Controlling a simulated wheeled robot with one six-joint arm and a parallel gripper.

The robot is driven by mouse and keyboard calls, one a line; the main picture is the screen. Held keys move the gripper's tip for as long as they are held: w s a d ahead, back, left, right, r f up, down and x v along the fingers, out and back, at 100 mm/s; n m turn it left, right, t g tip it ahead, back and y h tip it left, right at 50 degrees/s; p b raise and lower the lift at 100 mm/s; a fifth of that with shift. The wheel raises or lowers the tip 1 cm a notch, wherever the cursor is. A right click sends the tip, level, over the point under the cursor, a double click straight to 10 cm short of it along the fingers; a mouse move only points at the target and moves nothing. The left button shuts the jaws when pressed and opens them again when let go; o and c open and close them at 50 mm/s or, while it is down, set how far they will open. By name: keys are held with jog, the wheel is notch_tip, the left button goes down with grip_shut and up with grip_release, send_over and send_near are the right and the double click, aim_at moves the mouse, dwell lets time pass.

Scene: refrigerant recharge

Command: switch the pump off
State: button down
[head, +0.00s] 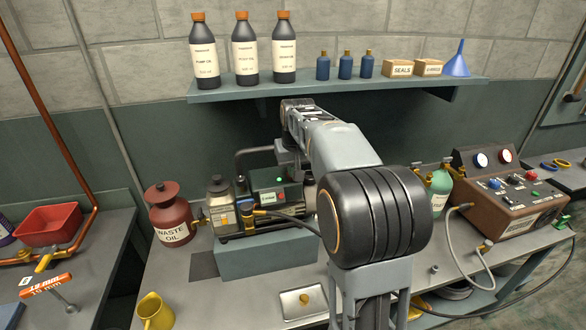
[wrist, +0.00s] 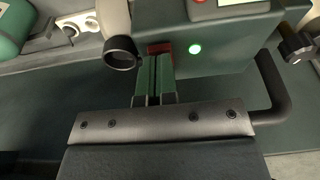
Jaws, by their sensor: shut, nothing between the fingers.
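The pump (head: 270,197) is a dark unit on a grey-green block on the bench, with a green light (head: 279,179) lit on its top. In the wrist view the green light (wrist: 194,49) glows on the pump's dark housing (wrist: 235,45). Left of it is a small red switch (wrist: 160,47), partly covered by my fingers. My gripper (wrist: 155,57) is shut and empty, with its green fingertips at the switch. I cannot tell whether they touch it. In the head view my arm hides most of the gripper and part of the pump.
A brown control box (head: 505,200) and a green cylinder (head: 438,187) stand at the right. A shelf (head: 330,88) with bottles hangs above. A pump handle (wrist: 272,90) curves beside my gripper.

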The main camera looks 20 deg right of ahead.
jog(key=f+b, duration=0.1)
jog(key=b, duration=0.1)
jog(key=shift+s+f+t+b, duration=0.1)
jog(key=shift+f+t+b, duration=0.1)
jog(key=shift+t+b, duration=0.15)
jog(key=shift+s+f+t+b, duration=0.15)
jog(key=shift+f+t+b, duration=0.15)
jog(key=shift+b, duration=0.7)
jog(key=shift+r+p, duration=0.55)
jog(key=shift+r, duration=0.1)
jog(key=shift+w+d+r+p, duration=0.1)
jog(key=shift+w+r+p, duration=0.1)
jog(key=shift+w+p, duration=0.6)
